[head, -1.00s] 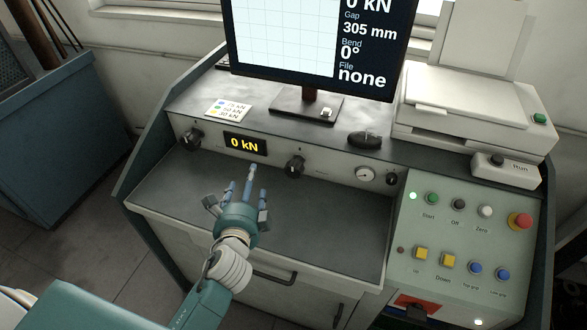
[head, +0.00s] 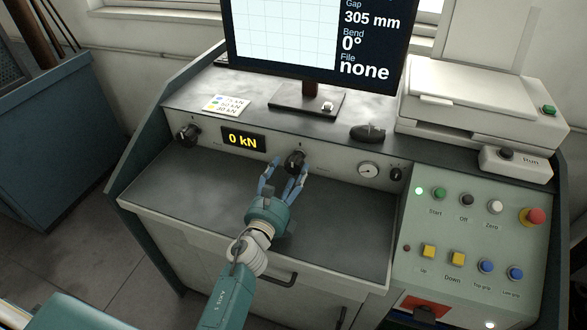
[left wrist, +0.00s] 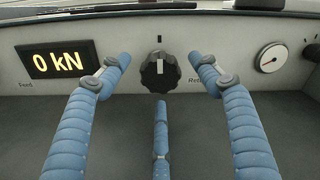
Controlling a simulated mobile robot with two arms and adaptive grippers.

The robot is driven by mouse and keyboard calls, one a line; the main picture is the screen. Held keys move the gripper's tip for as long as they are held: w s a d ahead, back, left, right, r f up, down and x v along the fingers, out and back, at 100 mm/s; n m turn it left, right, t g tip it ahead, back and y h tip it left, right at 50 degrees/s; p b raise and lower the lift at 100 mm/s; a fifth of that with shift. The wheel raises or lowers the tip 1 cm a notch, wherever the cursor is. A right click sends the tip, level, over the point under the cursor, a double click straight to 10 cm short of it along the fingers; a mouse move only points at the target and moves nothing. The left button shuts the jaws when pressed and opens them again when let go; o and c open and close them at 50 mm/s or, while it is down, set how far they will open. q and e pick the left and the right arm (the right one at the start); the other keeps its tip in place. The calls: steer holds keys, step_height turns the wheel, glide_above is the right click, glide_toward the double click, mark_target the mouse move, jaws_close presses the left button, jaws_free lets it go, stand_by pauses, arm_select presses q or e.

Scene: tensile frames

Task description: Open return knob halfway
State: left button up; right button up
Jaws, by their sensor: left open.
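A black round knob (head: 293,160) is on the console's front panel, right of the yellow 0 kN display (head: 243,141). In the left wrist view the knob (left wrist: 159,72) has a pale mark on its top and a partly hidden label starting "Ret" to its right. My left gripper (head: 284,172) is open in front of this knob. In the left wrist view its two upper blue fingers are spread to the left and right of the knob, and the third finger is below it. The fingers look apart from the knob. My right gripper is out of view.
Another black knob (head: 187,133) is at the panel's left. A round gauge (head: 368,170) and a small knob (head: 396,174) are to the right. A button panel (head: 468,245) stands at the right. The dark desk top (head: 180,178) is clear.

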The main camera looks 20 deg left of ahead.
mark_target(292, 169)
arm_select(q)
steer(key=w, duration=0.3)
steer(key=shift+f, duration=0.2)
steer(key=shift+w, duration=0.55)
steer(key=shift+r, duration=0.1)
steer(key=c, duration=1.2)
